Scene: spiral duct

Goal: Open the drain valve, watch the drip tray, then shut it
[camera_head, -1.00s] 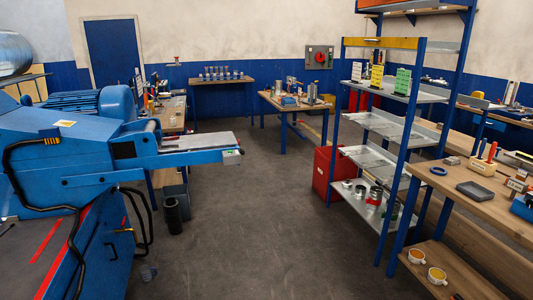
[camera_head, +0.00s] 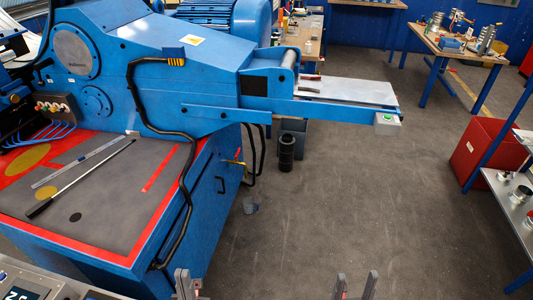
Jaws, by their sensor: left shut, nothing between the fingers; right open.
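A small yellow lever (camera_head: 236,162), which looks like the drain valve handle, sits on the side of the blue machine's cabinet, near its upper right corner. Its exact setting is too small to tell. My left gripper (camera_head: 187,286) is at the bottom edge, shut and empty, in front of the cabinet. My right gripper (camera_head: 357,287) is open and empty at the bottom edge over the floor. Both are well apart from the lever.
The blue machine (camera_head: 185,90) fills the left, with a black hose down its front and an arm-like table (camera_head: 345,92) jutting right. A black cylinder (camera_head: 286,153) stands on the floor. A red bin (camera_head: 485,150) and shelf are at right. The middle floor is clear.

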